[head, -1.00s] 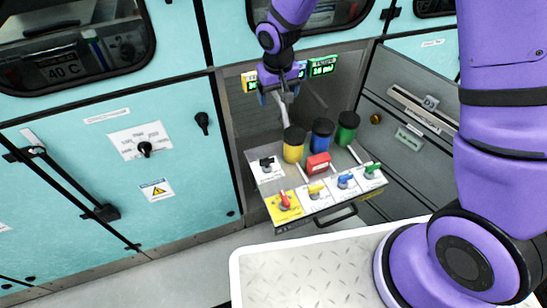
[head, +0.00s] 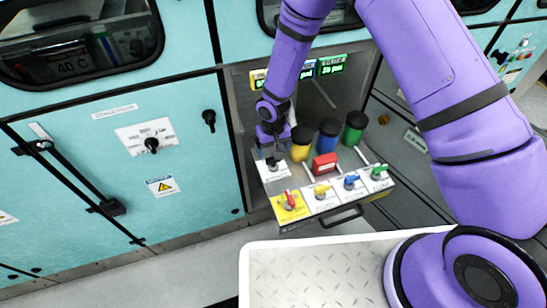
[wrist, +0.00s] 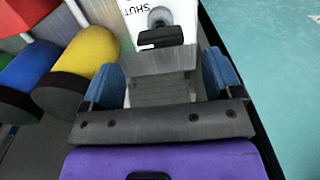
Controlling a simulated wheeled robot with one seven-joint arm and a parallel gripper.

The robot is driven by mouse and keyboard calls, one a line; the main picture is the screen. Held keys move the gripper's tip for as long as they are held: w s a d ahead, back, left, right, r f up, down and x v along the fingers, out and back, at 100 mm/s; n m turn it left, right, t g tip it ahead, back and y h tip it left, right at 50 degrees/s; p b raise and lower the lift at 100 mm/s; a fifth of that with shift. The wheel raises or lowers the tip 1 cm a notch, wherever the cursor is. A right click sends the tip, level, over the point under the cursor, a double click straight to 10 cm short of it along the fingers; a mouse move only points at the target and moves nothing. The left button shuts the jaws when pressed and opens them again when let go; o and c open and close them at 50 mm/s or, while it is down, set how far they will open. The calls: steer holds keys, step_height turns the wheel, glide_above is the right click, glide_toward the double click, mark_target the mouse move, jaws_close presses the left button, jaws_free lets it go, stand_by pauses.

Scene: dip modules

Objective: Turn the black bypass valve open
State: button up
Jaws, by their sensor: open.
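The black bypass valve (head: 272,164) sits on a white label plate at the left back corner of the pulled-out panel. In the wrist view its black handle (wrist: 160,37) lies crosswise beside the word SHUT. My gripper (head: 271,147) is just above and behind the valve in the head view and partly covers it. In the wrist view the blue finger pads (wrist: 163,78) are apart with nothing between them, and the handle is ahead of them. I cannot see any contact with the handle.
Yellow (head: 301,143), blue (head: 328,134) and green (head: 354,127) black-capped cylinders stand to the right of my gripper, the yellow one close. A red block (head: 325,166) lies before them. Red, yellow, blue and green valves line the panel's front.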

mark_target(273, 162)
step_height(273, 162, down, 6)
steer(key=shift+r, duration=0.15)
stand_by(0.3)
steer(key=c, duration=0.9)
